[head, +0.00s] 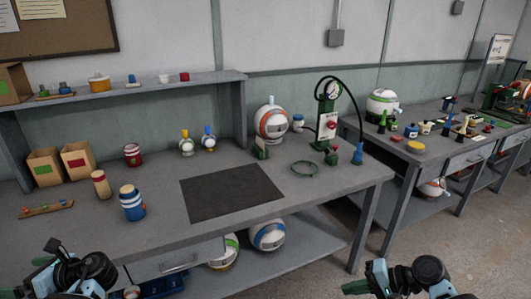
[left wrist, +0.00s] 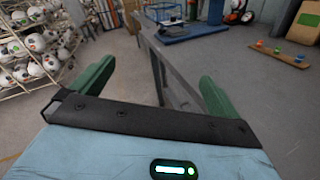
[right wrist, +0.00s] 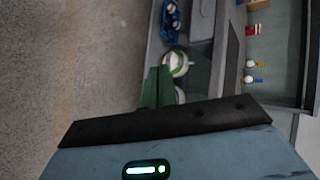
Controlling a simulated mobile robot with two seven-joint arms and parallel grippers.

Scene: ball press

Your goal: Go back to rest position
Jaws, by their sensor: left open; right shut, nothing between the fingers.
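My left gripper (head: 22,284) is at the bottom left of the head view, in front of the workbench (head: 215,228). In the left wrist view its two green fingers (left wrist: 154,86) stand wide apart, with nothing between them. My right gripper (head: 356,287) is at the bottom of the head view, in front of the bench's right end and over the floor. In the right wrist view its green fingers (right wrist: 158,86) are together and hold nothing. Both grippers are apart from the bench and its objects.
The bench carries a dark mat (head: 232,190), a blue-striped bottle (head: 131,203), a ball with an orange ring (head: 271,121) and a gauge stand (head: 327,115). Balls lie on its lower shelf. A second bench (head: 440,150) stands to the right. Floor (head: 330,262) is clear at the front right.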

